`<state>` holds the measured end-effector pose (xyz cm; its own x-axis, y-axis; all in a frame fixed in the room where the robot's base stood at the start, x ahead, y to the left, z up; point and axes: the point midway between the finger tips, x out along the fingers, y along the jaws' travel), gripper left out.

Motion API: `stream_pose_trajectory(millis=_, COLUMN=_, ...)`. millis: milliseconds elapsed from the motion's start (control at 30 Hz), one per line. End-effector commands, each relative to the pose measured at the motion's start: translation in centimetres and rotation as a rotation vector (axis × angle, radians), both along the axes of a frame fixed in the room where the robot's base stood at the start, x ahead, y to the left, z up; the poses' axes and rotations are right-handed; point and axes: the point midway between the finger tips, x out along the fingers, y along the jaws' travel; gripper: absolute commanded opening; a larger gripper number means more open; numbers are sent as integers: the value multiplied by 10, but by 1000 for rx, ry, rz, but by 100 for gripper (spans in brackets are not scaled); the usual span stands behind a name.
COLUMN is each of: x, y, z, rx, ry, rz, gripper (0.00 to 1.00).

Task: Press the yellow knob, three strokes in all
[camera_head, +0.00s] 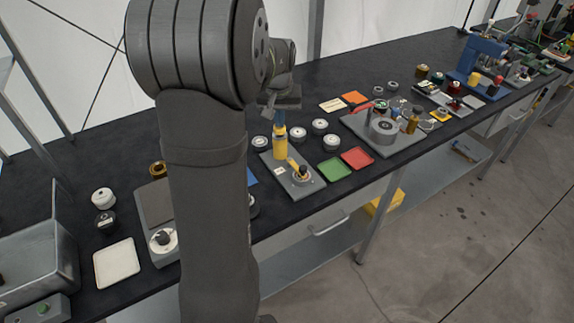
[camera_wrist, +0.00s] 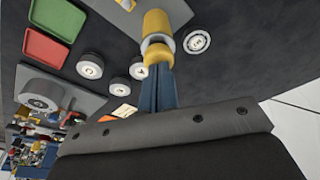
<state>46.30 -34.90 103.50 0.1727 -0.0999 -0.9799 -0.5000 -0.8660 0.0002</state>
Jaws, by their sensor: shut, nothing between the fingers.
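The yellow knob (camera_head: 280,131) tops a yellow upright cylinder (camera_head: 280,149) on a small grey base plate (camera_head: 312,184). In the wrist view the knob (camera_wrist: 157,53) shows as a rounded cap, with a narrower pale neck between it and the cylinder (camera_wrist: 156,23). My gripper (camera_head: 279,123) is straight above the knob, its blue fingers pointing down. The fingers are shut together with nothing between them. In the wrist view the fingertips (camera_wrist: 158,68) meet the knob's top in the picture; I cannot tell whether they touch it or press it.
An orange-and-black lever knob (camera_head: 302,172) sits on the same plate. Several white-topped round pieces (camera_head: 319,126) stand close by. A green tray (camera_head: 335,168) and a red tray (camera_head: 357,158) lie to the right. My arm hides part of the bench at left.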

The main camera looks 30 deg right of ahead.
Motion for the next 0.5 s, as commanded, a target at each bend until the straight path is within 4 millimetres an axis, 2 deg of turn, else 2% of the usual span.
stream_pose_trajectory(millis=133, x=0, y=0, z=-8, rx=1, ry=2, rz=0, gripper=0)
stream_pose_trajectory(millis=500, x=0, y=0, z=2, rx=0, ry=0, rz=0, gripper=0)
